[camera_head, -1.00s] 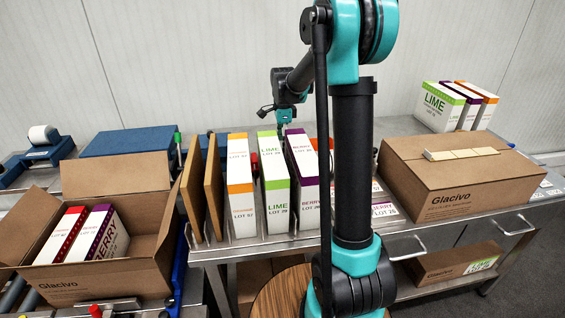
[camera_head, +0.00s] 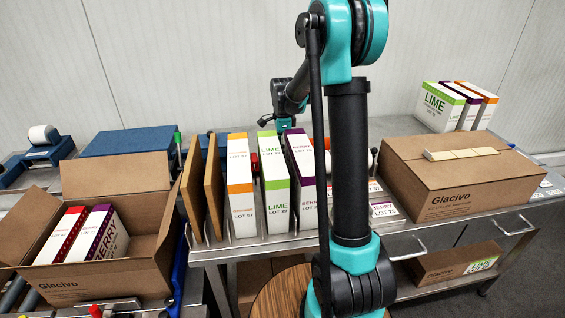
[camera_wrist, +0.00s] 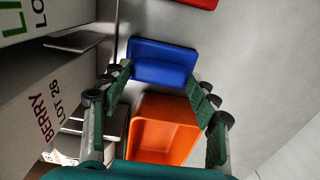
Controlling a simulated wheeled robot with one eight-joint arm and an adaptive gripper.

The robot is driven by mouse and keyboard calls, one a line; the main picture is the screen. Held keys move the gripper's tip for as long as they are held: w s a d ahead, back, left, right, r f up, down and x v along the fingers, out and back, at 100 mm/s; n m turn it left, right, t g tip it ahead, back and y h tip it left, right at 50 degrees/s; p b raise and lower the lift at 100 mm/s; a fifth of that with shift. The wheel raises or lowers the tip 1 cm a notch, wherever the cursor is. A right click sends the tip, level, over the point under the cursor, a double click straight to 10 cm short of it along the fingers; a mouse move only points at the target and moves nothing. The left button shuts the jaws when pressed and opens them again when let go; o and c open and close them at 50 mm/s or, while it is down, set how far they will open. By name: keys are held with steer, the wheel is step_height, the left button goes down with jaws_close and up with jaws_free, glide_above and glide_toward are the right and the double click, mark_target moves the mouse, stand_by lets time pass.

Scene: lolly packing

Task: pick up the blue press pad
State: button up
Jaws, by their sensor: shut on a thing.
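The blue press pad (camera_wrist: 163,56) shows in the wrist view as a blue block with a raised rim, between the tips of my fingers. My gripper (camera_wrist: 160,75) is shut on it, with a green-padded finger at its left and right edges. An orange open-topped, hollow piece (camera_wrist: 163,130) shows nearer the wrist, between the fingers' lower parts. In the head view the pad and my fingertips are hidden behind the upright cartons and my arm.
Lime and berry cartons (camera_head: 275,190) stand upright on the metal bench, close to the left of my gripper. Brown dividers (camera_head: 214,188) stand left of them. A closed Glacivo box (camera_head: 450,180) is at right, an open one (camera_head: 100,275) at left. A red piece (camera_wrist: 200,3) lies ahead.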

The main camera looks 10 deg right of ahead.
steer(key=c, duration=0.4)
steer(key=shift+r, duration=0.1)
step_height(320, 180, up, 20)
stand_by(0.4)
steer(key=o, duration=1)
steer(key=c, duration=0.3)
